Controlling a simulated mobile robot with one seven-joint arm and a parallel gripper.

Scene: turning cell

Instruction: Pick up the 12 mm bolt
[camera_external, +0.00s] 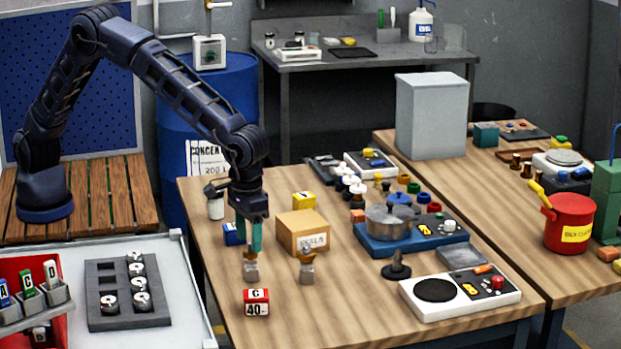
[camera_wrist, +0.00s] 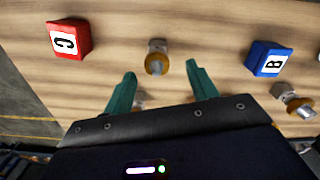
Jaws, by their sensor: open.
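Two small metal bolt-like pieces stand on the wooden table in the external view: one (camera_external: 251,271) just below my gripper (camera_external: 249,246), another (camera_external: 307,268) to its right. No size marking is legible, so I cannot tell which is the 12 mm bolt. In the wrist view my gripper (camera_wrist: 161,85) is open and empty, its green fingers apart. A piece with a brass-coloured end (camera_wrist: 156,60) shows beyond the gap between the fingertips, apart from them. Another (camera_wrist: 298,104) lies at the right. A third piece (camera_wrist: 139,99) is mostly hidden by the gripper body.
A red C block (camera_external: 257,302) stands in front of the gripper; a blue block (camera_external: 234,233) stands behind it. A cardboard box (camera_external: 302,232) and a yellow block (camera_external: 303,201) are to the right. A white panel with a black disc (camera_external: 460,293) lies farther right.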

